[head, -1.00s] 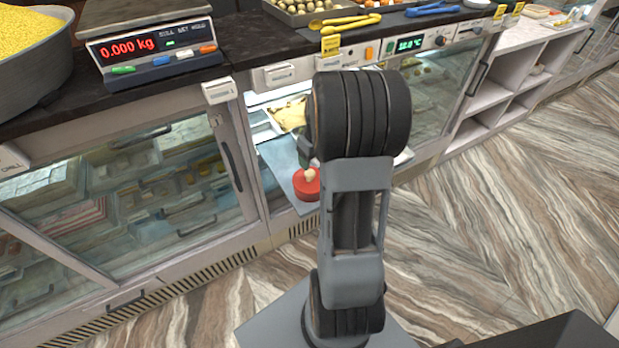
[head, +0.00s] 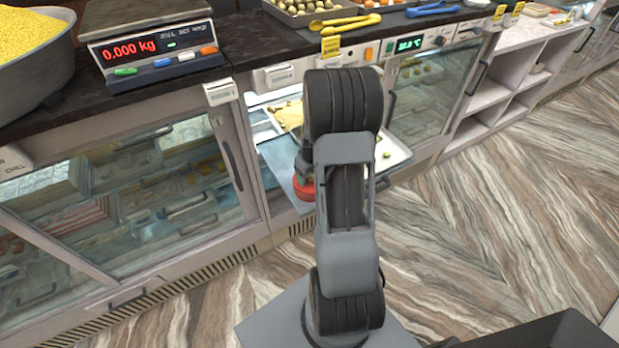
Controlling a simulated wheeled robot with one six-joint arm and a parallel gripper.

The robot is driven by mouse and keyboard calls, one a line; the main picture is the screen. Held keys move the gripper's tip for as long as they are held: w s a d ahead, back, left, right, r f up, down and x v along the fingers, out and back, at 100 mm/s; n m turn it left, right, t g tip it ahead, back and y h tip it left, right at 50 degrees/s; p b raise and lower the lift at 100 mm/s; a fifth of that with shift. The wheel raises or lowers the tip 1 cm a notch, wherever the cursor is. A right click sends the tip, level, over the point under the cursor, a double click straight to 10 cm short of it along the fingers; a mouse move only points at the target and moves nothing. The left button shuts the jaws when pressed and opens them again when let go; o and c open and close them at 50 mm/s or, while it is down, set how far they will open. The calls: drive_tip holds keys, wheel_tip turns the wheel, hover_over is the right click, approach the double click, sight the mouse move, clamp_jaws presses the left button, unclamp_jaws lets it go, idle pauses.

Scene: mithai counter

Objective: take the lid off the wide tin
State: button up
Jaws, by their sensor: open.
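The wide tin (head: 302,191) is red and round and stands on a grey-blue board at the front of the open display bay. Only its left part shows; my arm hides the rest, and I cannot make out where the lid meets the tin. My gripper (head: 304,172) is open, partly hidden behind my arm, just above the top of the tin. The pale knob on the lid is hidden behind it. I cannot tell whether the jaws touch the knob.
The grey-blue board (head: 275,158) sticks out of the lit bay. A white tray (head: 397,152) with small sweets lies right of my arm. A glass cabinet (head: 130,205) stands left. A scale (head: 150,45) and yellow tongs (head: 350,23) sit on the dark counter above. The floor at right is clear.

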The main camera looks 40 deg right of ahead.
drive_tip(key=c, duration=1)
drive_tip(key=shift+r, duration=0.1)
